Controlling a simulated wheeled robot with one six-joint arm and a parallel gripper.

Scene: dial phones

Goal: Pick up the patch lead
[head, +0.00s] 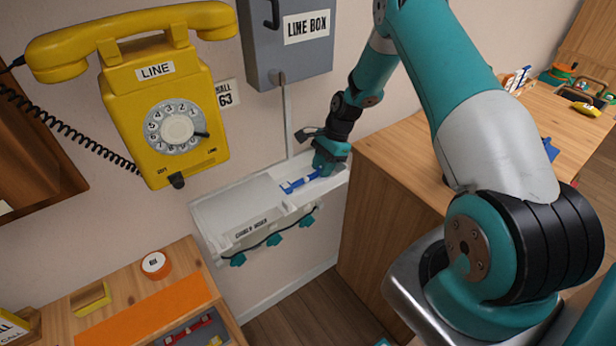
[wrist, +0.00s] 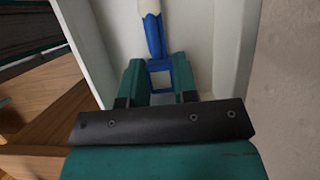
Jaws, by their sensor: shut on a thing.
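Part of the lead is hidden by the gripper in the head view. I cannot tell whether the lead touches the tray floor.
A yellow dial phone (head: 150,85) hangs left of the tray, and a grey line box (head: 285,50) is above it. A wooden cabinet (head: 385,190) stands close to the right. A wooden bench (head: 120,270) is at the lower left.

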